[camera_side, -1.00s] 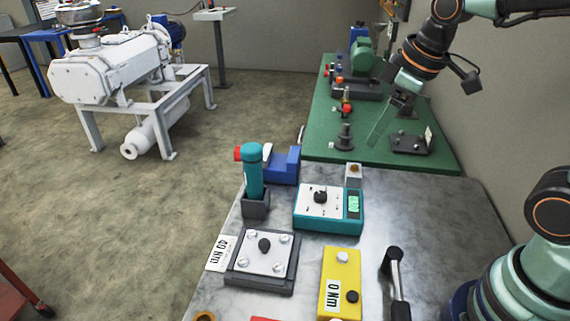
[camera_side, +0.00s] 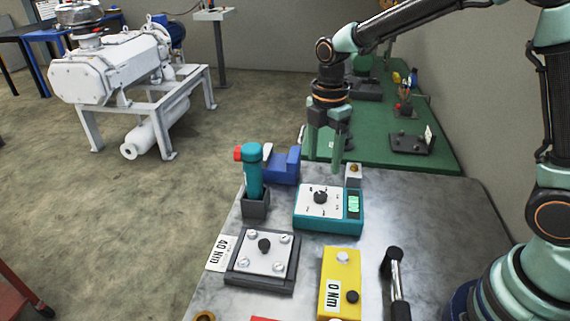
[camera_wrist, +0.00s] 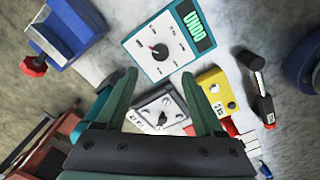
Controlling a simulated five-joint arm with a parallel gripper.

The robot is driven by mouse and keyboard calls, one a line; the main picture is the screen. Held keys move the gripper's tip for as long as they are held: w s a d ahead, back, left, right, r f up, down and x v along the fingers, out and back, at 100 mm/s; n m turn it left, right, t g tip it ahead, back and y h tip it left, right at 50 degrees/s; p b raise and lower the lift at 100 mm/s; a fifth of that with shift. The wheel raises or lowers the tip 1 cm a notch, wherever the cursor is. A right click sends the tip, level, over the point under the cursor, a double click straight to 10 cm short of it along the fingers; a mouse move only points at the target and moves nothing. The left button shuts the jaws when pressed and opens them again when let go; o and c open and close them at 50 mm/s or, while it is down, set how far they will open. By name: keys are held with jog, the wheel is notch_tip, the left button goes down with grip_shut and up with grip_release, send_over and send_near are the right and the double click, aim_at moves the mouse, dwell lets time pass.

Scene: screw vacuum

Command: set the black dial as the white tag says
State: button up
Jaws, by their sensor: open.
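The black dial (camera_side: 320,197) is on the white face of a teal box (camera_side: 328,224) on the grey bench. It also shows in the wrist view (camera_wrist: 160,52), with a small red mark on it and printed marks around it. The box's green display (camera_wrist: 195,27) seems to read "UNDO". The white tag (camera_side: 221,250) reads "40 Nm" and lies left of a dark plate fixture. My gripper (camera_side: 324,163) is open and empty, pointing down above and behind the dial box. In the wrist view its fingertips (camera_wrist: 158,75) are apart, with the dial just beyond the gap.
A teal tool (camera_side: 253,172) stands in a dark holder left of the dial box, beside a blue vise (camera_side: 282,165). The bolted plate (camera_side: 264,254), a yellow box (camera_side: 341,280) marked "0 Nm" and a black-handled tool (camera_side: 396,280) are nearer. Bare bench lies right of the dial box.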

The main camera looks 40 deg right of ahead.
aim_at(320, 194)
notch_tip(320, 194, down, 10)
jog(key=shift+r, duration=0.1)
dwell(0.4)
grip_shut()
